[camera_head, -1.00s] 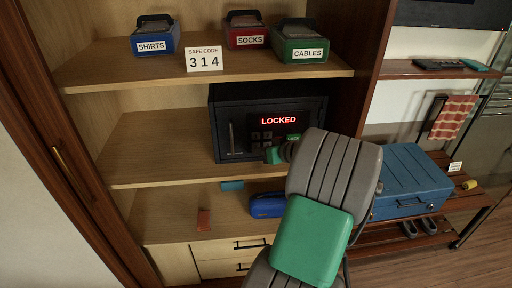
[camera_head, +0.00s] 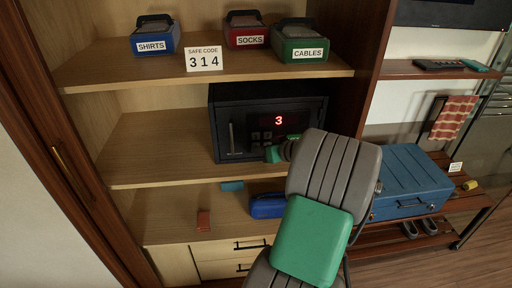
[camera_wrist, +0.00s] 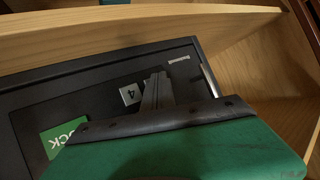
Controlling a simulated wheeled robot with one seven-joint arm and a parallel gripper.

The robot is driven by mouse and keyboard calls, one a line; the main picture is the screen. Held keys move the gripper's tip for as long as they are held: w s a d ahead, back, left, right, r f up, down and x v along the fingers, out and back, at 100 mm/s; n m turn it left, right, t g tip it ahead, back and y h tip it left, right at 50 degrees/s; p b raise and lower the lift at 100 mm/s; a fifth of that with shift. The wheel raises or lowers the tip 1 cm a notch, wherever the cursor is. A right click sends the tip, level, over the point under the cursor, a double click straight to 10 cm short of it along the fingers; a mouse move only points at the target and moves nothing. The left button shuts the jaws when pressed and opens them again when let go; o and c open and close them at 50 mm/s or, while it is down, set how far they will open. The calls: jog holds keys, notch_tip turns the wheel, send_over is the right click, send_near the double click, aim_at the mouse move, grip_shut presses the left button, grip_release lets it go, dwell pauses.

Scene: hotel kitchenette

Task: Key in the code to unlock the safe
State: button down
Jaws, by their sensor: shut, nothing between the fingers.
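The dark safe (camera_head: 228,135) stands on the middle shelf of the wardrobe, its door closed. Its display (camera_head: 279,120) reads a red "3". Its keypad (camera_head: 262,136) is partly hidden behind my gripper (camera_head: 270,154), which is at the front of the safe. In the wrist view, my gripper (camera_wrist: 158,80) is shut and empty, its fingers pointing at the keypad beside the "4" key (camera_wrist: 130,94) and covering other keys. I cannot tell whether it touches a key. A safe code card (camera_head: 204,59) on the upper shelf reads 3 1 4.
Bins labelled shirts (camera_head: 155,38), socks (camera_head: 246,32) and cables (camera_head: 300,44) stand on the upper shelf. A blue case (camera_head: 267,206) lies on the shelf below the safe. A blue suitcase (camera_head: 405,175) rests on the bench at right. The middle shelf left of the safe is clear.

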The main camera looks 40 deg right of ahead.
jog(key=shift+s+a, duration=0.4)
jog(key=shift+s, duration=0.2)
jog(key=s+a, duration=0.1)
jog(key=s, duration=0.1)
jog(key=s+a+b, duration=0.1)
jog(key=s, duration=0.1)
jog(key=shift+a, duration=0.4)
dwell(2.2)
